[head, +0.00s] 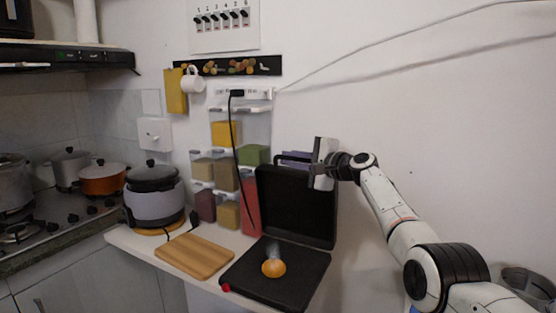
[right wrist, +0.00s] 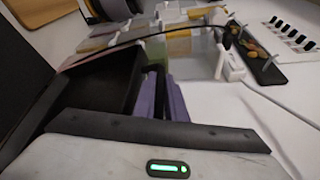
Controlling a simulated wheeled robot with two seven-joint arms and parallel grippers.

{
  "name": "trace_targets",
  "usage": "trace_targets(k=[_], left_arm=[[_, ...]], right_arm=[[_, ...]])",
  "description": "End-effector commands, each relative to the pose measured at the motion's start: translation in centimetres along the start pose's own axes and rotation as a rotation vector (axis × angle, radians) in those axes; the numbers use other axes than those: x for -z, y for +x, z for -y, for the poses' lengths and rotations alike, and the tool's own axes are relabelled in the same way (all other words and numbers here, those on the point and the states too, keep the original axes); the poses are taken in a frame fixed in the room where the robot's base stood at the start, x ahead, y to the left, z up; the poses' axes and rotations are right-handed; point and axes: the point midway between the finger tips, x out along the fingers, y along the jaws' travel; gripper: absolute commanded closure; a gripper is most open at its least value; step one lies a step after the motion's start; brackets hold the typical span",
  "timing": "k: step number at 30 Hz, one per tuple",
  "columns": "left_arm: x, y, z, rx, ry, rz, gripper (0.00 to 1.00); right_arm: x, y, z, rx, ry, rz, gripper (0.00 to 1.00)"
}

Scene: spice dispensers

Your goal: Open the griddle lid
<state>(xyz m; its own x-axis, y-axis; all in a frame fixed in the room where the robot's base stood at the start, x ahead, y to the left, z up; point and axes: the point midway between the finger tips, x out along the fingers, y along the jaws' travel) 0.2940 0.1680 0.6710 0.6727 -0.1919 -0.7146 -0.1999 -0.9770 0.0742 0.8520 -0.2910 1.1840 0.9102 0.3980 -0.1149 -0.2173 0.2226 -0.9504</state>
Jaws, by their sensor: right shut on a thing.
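The black griddle stands on the counter with its lid (head: 297,205) raised, standing about upright behind the flat base (head: 300,278). The lid's handle (head: 280,158) runs along its top edge. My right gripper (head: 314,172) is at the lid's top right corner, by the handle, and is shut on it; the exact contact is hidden. The right wrist view shows the dark lid (right wrist: 95,85) close beside the gripper. A small orange object (head: 273,268) lies on the base. My left gripper is not in view.
A wooden cutting board (head: 195,256) lies left of the griddle, and a rice cooker (head: 154,195) stands farther left. Spice dispensers (head: 225,175) hang on the wall behind. A black cable (head: 233,135) hangs from the wall socket. The wall at right is bare.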

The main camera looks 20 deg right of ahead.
Motion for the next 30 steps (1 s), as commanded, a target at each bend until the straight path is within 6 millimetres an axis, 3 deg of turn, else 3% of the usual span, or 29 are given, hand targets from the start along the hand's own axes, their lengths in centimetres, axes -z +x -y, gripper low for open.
trace_targets(k=[14,15,18,30], left_arm=[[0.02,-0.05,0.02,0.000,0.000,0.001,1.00],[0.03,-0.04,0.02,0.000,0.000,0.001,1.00],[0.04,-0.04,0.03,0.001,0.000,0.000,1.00],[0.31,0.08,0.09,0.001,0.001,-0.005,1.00]], right_arm=[[0.47,-0.14,-0.14,-0.009,0.002,-0.004,1.00],[0.47,-0.14,-0.15,-0.009,0.002,-0.004,0.88],[0.49,-0.15,-0.11,-0.008,0.004,-0.004,0.71],[0.70,-0.44,-0.10,-0.005,0.006,-0.006,0.70]])
